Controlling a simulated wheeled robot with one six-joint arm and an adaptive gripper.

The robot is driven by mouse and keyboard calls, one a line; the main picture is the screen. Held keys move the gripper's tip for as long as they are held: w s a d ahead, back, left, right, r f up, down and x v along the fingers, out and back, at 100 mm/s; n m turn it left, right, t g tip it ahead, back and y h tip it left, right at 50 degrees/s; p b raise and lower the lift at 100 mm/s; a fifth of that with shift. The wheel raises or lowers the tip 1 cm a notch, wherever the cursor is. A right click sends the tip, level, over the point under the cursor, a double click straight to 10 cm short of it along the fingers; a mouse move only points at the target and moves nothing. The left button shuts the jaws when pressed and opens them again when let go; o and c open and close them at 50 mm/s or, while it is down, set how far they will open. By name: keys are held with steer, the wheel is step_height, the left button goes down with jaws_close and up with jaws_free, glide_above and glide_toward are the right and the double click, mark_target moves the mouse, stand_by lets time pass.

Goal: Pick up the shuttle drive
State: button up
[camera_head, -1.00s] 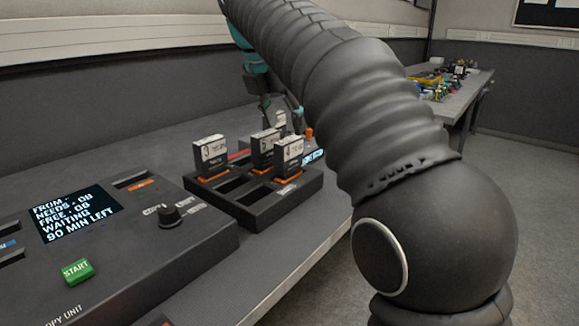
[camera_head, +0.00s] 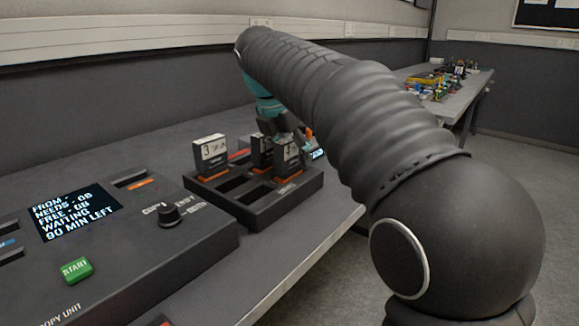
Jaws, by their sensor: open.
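I cannot tell which one is the shuttle drive. My gripper (camera_head: 283,136) is open, with its fingers at the tops of the middle and right drives. One finger overlaps the right drive's upper part in this view; whether it touches is unclear.
The copy unit (camera_head: 110,262) with a screen, knob and green START button is left of the rack on the bench. Empty slots lie at the rack's front. A second bench (camera_head: 455,95) with clutter stands at the back right.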

steer(key=shift+c, duration=0.2)
jaws_close()
steer(key=shift+r, duration=0.1)
